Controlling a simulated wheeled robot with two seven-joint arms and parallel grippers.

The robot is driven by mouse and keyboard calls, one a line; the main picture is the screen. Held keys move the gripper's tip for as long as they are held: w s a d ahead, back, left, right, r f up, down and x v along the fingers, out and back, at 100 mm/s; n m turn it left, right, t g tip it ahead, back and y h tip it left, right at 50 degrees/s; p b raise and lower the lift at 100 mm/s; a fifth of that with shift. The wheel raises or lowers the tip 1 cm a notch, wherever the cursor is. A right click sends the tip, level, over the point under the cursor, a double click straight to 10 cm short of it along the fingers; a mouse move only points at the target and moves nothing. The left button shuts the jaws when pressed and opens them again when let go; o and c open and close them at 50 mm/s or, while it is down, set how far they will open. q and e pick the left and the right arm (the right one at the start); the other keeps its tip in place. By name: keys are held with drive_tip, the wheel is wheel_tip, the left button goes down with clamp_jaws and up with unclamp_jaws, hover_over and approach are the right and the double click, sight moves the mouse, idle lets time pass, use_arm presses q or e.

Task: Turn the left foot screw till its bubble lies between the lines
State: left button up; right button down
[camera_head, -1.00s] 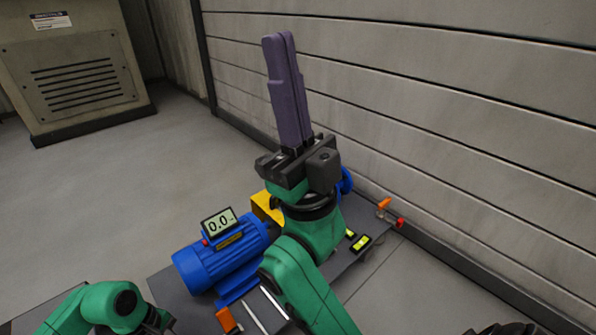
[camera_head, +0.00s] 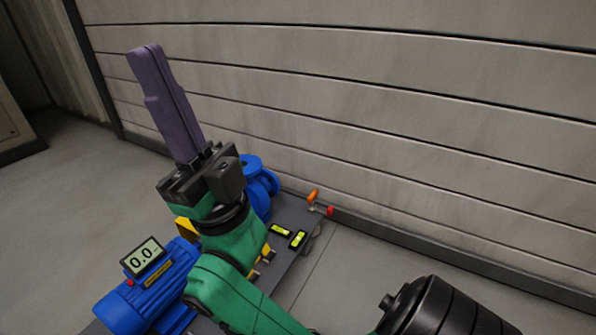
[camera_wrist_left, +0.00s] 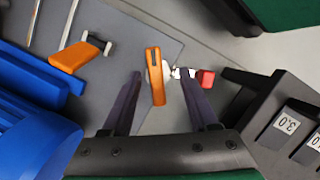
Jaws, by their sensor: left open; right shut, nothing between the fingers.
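Two level vials sit on the grey skid in the head view: one near vial (camera_head: 281,231) and one beside it (camera_head: 299,239). Their bubbles are too small to read against the lines. In the left wrist view an orange slotted handle (camera_wrist_left: 156,78), with a red knob (camera_wrist_left: 205,78) beside it, shows at the skid's edge; it looks like a foot screw. My left gripper (camera_wrist_left: 160,73) is open, its fingers on either side of the handle in the picture; I see no contact. My right gripper (camera_head: 145,50) is shut, empty and points up, away from the skid.
A blue motor (camera_head: 150,295) with a 0.0 display (camera_head: 143,257) and a blue pump (camera_head: 262,185) stand on the skid. Another orange handle (camera_head: 313,196) and red knob (camera_head: 330,211) are at its far corner, near the wall (camera_head: 400,110). Dark labelled boxes (camera_wrist_left: 290,125) are close at right in the wrist view.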

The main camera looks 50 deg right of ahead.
use_arm(q)
drive_tip(key=shift+r, duration=0.15)
wheel_tip(320, 180, up, 7)
drive_tip(key=p, duration=0.5)
idle(1.7)
